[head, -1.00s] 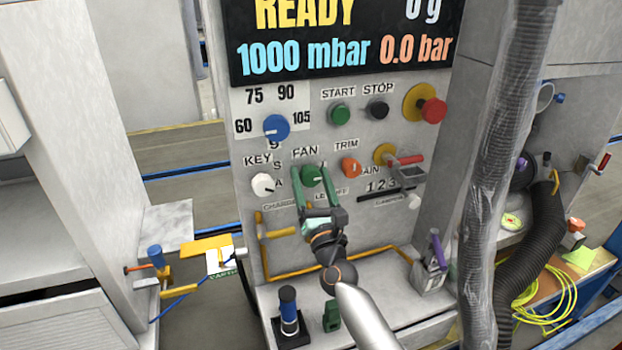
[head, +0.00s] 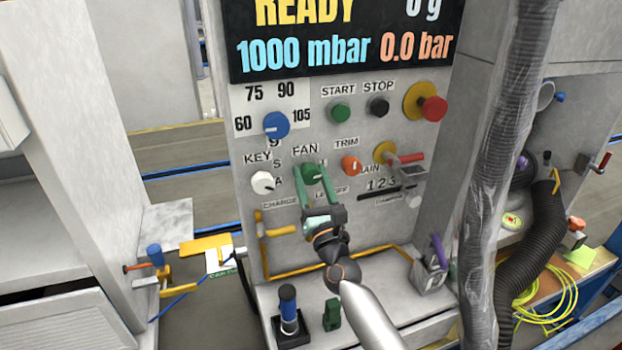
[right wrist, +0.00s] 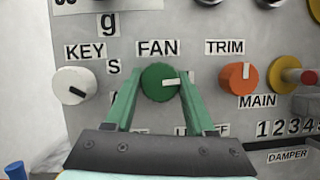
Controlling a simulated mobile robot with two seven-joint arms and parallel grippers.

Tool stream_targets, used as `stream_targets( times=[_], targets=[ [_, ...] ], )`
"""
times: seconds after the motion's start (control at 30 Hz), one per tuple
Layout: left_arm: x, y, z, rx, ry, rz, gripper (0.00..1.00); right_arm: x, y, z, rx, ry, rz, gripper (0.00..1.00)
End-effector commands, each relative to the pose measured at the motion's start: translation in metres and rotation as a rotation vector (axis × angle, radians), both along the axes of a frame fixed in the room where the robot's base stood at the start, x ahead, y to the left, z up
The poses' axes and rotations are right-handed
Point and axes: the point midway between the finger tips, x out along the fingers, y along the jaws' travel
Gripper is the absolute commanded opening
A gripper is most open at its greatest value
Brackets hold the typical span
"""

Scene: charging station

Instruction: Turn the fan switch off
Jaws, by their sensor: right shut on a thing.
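The fan switch is a green round knob (head: 314,174) with a white pointer mark, under the FAN label on the grey panel (head: 240,130). It also shows in the right wrist view (right wrist: 161,82), where its white mark points to the right, nearly level. My right gripper (head: 312,172) has its two green fingers on either side of this knob and is shut on it. In the right wrist view the fingertips (right wrist: 160,85) touch the knob's left and right sides. The OFF label below is partly hidden by my gripper. My left gripper is not in view.
The white KEY knob (head: 263,183) is close on the left and the orange TRIM knob (head: 350,166) on the right. A red-handled yellow valve (head: 405,159) is further right. A thick grey hose (head: 495,170) hangs at the right.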

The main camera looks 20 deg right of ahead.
Motion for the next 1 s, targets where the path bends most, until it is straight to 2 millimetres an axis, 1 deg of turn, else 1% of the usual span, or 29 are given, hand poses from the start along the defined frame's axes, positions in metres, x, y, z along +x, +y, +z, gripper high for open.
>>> stream_targets(
  times=[0.03, 0.2, 0.5, 0.73, 1.0],
  targets=[
    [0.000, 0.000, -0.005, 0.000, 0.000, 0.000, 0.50, 0.000, -0.001, -0.002, -0.029, -0.002, 0.000, 0.00],
    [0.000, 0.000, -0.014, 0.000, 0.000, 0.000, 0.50, 0.000, -0.001, -0.003, -0.155, -0.006, 0.001, 0.00],
    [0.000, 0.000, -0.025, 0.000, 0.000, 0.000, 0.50, 0.000, -0.002, -0.001, -0.439, -0.016, 0.000, 0.00],
    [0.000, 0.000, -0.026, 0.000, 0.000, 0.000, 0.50, 0.000, -0.002, 0.000, -0.657, -0.022, 0.000, 0.00],
    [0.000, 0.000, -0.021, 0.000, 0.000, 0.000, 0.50, 0.000, -0.003, 0.002, -0.914, -0.030, 0.001, 0.00]
  ],
)
